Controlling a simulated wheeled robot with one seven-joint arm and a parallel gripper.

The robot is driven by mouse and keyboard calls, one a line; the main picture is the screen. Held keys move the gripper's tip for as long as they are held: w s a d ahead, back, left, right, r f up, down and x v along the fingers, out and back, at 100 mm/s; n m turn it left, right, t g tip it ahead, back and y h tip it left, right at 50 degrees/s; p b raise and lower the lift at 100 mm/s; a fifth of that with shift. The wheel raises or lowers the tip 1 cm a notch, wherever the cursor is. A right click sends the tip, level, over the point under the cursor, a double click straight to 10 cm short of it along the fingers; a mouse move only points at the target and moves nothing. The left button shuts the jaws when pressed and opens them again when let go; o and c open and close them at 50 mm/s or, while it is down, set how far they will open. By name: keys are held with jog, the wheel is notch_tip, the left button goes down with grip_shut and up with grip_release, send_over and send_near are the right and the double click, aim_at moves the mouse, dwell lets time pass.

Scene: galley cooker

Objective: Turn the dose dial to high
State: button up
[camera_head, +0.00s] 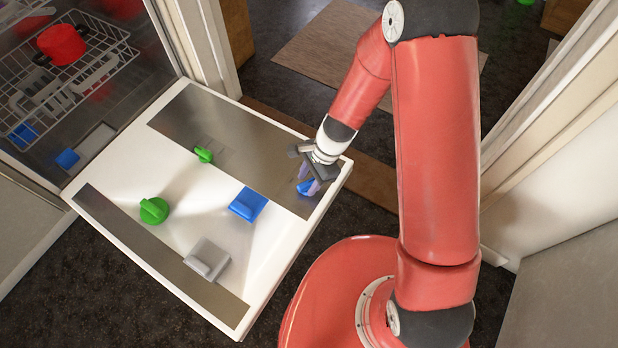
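A white door (115,185) with metal strips lies open and flat, with controls on its face. A round green dial (154,210) with a raised grip sits at its left. A smaller green knob (204,154) is on the far metal strip. A small blue knob (305,188) is at the right end of that strip, partly hidden by my gripper (308,172). I see no labels, so I cannot tell which is the dose dial. My gripper is right over the blue knob. Its fingers are partly hidden, and I cannot tell whether they touch or hold it.
A blue square block (248,204) and a grey block (207,260) stand on the door. A wire rack (105,45) with a red pot (62,44) is in the cavity at upper left. A pale wall panel (560,160) stands at right. Dark floor surrounds the door.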

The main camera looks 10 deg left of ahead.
jog(key=shift+r, duration=0.1)
jog(key=p+v, duration=0.2)
jog(key=v, duration=0.5)
jog(key=shift+r, duration=0.3)
jog(key=shift+w+d, duration=0.15)
jog(key=s+d+r+n+t+h+p, duration=0.1)
jog(key=d+r+n+t+p, duration=0.3)
jog(key=r, duration=0.7)
jog(key=d+r+n+b, duration=0.1)
jog(key=d+r+n, duration=0.1)
jog(key=d+r, duration=0.65)
jog(key=s+d+r+n+t+h+p, duration=0.1)
jog(key=s+d+r+n+t, duration=0.1)
jog(key=s+r, duration=0.3)
jog(key=s+d+r+n+t+h+p, duration=0.1)
jog(key=s+d+r, duration=0.4)
jog(key=r, duration=0.6)
jog(key=shift+s+d+r+n+t+h+p, duration=0.35)
jog(key=shift+n+t+p, duration=0.25)
jog(key=shift+n+p, duration=0.2)
jog(key=shift+w, duration=0.1)
